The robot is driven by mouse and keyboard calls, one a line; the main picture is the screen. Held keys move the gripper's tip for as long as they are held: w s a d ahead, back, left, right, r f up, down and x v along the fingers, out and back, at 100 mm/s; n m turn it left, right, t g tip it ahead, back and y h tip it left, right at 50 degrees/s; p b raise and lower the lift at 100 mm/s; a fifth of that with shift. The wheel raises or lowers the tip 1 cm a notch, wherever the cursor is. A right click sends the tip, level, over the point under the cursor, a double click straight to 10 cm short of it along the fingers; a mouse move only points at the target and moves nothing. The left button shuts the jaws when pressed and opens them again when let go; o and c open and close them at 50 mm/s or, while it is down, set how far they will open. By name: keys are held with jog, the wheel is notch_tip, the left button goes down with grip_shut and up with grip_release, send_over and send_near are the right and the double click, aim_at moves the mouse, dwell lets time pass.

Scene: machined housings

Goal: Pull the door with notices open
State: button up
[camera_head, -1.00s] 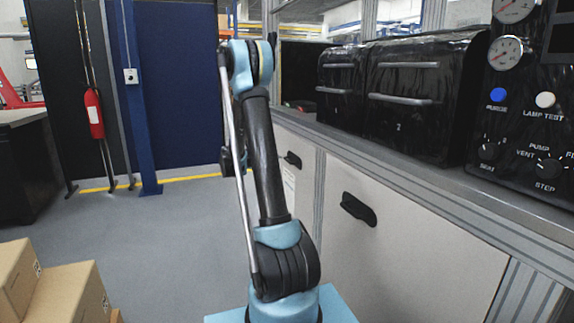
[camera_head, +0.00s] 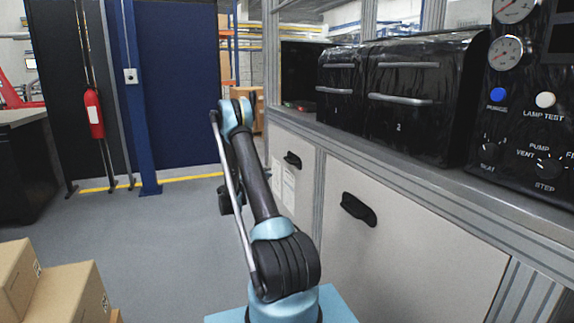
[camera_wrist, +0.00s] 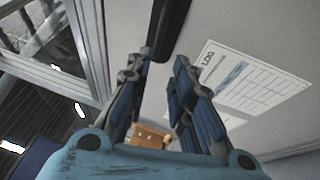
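The door with notices (camera_head: 277,173) is a pale cabinet door on the right-hand bench, beyond my arm, and looks closed. White notices (camera_head: 288,188) and a black handle (camera_head: 293,160) are on it. In the wrist view the door (camera_wrist: 225,28) shows a printed log sheet (camera_wrist: 252,78). The handle's dark bar (camera_wrist: 168,24) runs in from the top edge. My gripper (camera_wrist: 158,66) is open, its two fingers apart, with the handle's lower end near the fingertips. I cannot tell whether they touch. In the head view my gripper is mostly hidden behind my arm.
A second pale door with a black handle (camera_head: 358,209) is nearer on the right. Black drawer units (camera_head: 412,98) stand on the bench. Cardboard boxes (camera_head: 62,292) are at the lower left. The grey floor (camera_head: 160,235) left of my arm is clear.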

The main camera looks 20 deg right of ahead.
aim_at(288, 161)
jog(key=x, duration=1.7)
grip_shut()
